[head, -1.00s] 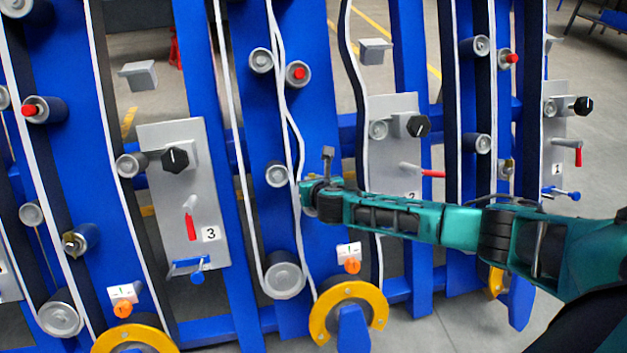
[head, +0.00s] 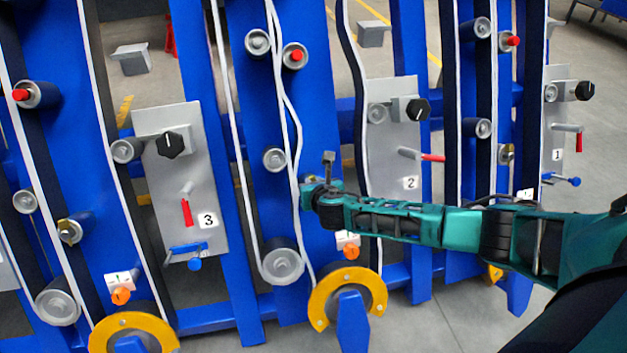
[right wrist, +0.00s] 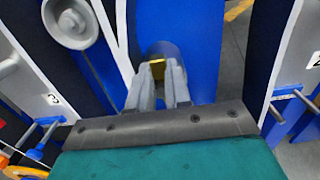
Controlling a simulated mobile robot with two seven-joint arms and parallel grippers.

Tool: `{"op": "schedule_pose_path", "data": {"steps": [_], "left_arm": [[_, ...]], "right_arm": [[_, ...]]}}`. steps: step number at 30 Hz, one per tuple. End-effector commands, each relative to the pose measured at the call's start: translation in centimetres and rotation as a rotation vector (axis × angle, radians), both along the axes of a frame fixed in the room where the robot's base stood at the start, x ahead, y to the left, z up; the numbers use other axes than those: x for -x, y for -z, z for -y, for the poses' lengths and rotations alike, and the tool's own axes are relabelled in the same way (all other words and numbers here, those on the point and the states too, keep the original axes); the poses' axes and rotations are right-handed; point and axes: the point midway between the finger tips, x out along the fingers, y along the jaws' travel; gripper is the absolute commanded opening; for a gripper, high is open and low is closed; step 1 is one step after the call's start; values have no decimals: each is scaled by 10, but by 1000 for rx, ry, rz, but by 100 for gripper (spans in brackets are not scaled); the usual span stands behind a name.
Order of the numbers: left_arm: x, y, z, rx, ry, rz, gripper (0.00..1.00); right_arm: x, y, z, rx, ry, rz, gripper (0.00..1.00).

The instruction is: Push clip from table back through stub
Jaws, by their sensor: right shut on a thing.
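My right gripper (head: 312,190) reaches in from the right to the blue upright between panels 3 and 2. The right wrist view shows its two grey fingers (right wrist: 161,88) closed together in front of a round stub (right wrist: 164,47). A small gold piece, which looks like the clip (right wrist: 157,69), shows between the fingertips at the stub. Whether it passes through the stub is hidden by the fingers. In the head view the arm and gripper cover this stub and clip. Similar stubs with gold clips sit at the left (head: 70,231) and right (head: 507,154). My left gripper is not in view.
White belts (head: 285,110) run close beside the gripper. A roller (head: 274,159) is just up-left, and a large roller (head: 283,266) is below. Panel 3 (head: 170,215) stands left and panel 2 (head: 385,170) right, with levers and knobs sticking out. A yellow ring (head: 318,303) is lower down.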

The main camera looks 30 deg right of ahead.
Motion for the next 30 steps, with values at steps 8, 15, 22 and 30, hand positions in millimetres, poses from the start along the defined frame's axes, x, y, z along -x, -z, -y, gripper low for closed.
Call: {"op": "schedule_pose_path", "data": {"steps": [8,15,22,30], "left_arm": [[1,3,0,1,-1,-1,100],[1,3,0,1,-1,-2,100],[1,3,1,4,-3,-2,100],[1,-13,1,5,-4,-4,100]], "right_arm": [[4,6,-1,-1,0,-2,23],[3,6,-1,0,0,-1,46],[3,6,-1,0,0,0,48],[23,-10,-6,-1,-2,-2,48]]}}
